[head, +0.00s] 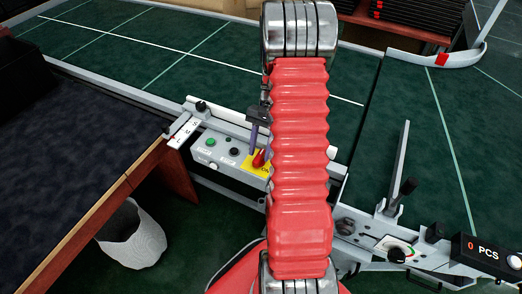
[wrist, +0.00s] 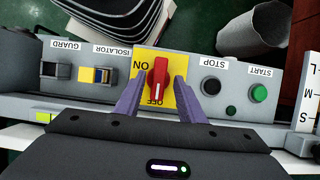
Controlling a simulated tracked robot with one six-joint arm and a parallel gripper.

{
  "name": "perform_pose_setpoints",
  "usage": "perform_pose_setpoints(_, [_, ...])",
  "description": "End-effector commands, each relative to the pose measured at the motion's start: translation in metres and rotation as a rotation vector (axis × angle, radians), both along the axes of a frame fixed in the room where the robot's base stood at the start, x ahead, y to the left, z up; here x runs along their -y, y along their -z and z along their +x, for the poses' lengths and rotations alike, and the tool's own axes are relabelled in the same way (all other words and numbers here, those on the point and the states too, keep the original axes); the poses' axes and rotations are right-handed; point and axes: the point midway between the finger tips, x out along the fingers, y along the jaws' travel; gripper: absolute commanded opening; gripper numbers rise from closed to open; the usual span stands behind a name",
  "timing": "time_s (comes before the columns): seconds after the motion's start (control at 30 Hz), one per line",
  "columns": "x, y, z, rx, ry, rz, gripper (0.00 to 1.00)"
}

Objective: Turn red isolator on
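The red isolator (wrist: 158,76) is a rotary knob on a yellow plate (wrist: 178,60) marked ON and OFF on a grey control panel. In the wrist view its handle stands about upright, with its lower end toward the OFF label; ON is at the upper left. My gripper (wrist: 158,84) is open, with one purple finger on each side of the knob and a small gap on both sides. In the head view the isolator (head: 259,159) shows just below the purple fingers (head: 256,146), partly beside my red arm.
Right of the isolator in the wrist view are a black STOP button (wrist: 211,85) and a green START button (wrist: 259,93). Left are the ISOLATOR (wrist: 95,76) and GUARD (wrist: 55,71) sockets. A white bin (head: 132,236) stands below; the green conveyor (head: 120,45) lies behind.

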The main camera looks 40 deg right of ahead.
Motion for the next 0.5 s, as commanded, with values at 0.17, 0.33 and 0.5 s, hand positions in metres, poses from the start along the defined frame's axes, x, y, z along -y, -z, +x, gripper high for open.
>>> perform_pose_setpoints(0.17, [-0.0026,0.0061,-0.0011,0.000,0.000,0.000,0.36])
perform_pose_setpoints(0.33, [-0.0025,0.0061,-0.0010,0.000,0.000,0.000,0.36])
perform_pose_setpoints(0.5, [-0.0022,0.0059,-0.0010,0.000,0.001,0.000,0.28])
